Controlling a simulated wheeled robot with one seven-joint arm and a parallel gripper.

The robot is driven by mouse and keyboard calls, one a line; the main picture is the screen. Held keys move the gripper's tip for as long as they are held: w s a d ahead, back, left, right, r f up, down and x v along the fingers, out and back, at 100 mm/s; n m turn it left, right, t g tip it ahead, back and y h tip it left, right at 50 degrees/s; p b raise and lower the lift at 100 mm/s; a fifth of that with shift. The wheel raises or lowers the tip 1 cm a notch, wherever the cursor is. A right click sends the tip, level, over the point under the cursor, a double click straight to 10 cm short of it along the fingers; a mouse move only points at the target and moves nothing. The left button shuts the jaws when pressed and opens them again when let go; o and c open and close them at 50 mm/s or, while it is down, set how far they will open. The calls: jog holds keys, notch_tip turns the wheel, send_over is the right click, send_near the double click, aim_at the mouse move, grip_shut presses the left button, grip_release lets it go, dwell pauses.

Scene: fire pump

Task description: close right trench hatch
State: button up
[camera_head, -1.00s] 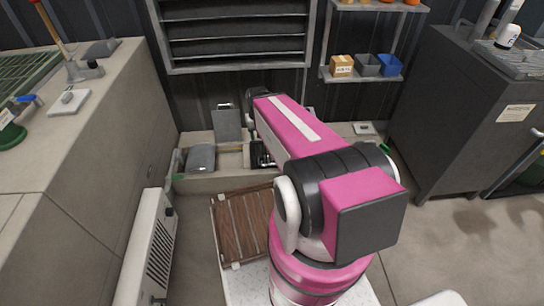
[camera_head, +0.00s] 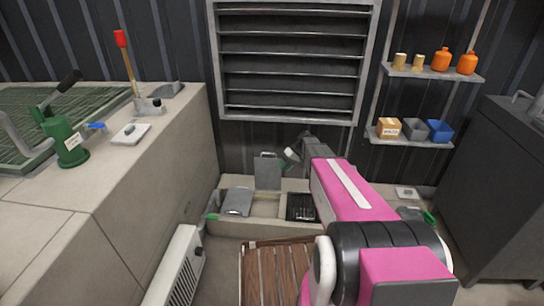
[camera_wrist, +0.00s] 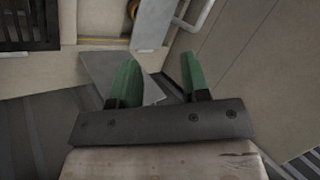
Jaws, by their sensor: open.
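The trench is a low pale concrete box (camera_head: 225,228) by the back wall. One grey hatch panel (camera_head: 267,172) stands upright at its back; a grey plate (camera_head: 237,201) lies tilted at its left. My arm covers the trench's right part in the head view, so I cannot tell which panel is the right hatch. In the wrist view my gripper (camera_wrist: 158,80) is open, its two green fingers apart with nothing held between them. A grey plate (camera_wrist: 98,72) lies beyond the left finger, and a pale upright panel (camera_wrist: 152,25) shows above the gap. Contact is unclear.
A dark grating (camera_head: 301,207) lies in the trench and a slatted wooden board (camera_head: 268,272) in front. A concrete counter (camera_head: 150,160) bounds the left, a dark cabinet (camera_head: 505,190) the right. A white heater (camera_head: 178,268) stands beside the counter. Shelves (camera_head: 415,138) hang at the back right.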

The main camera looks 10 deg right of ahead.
jog(key=w+d+f+n+y, duration=0.1)
jog(key=w+f+y, duration=0.1)
jog(key=w, duration=0.5)
jog(key=w+d+f+n+y, duration=0.2)
jog(key=w, duration=0.6)
jog(key=n+y, duration=0.2)
jog(key=y, duration=0.1)
send_near(271, 153)
jog(key=shift+t, duration=0.3)
jog(key=x, duration=1)
jog(key=shift+f, duration=0.35)
grip_shut()
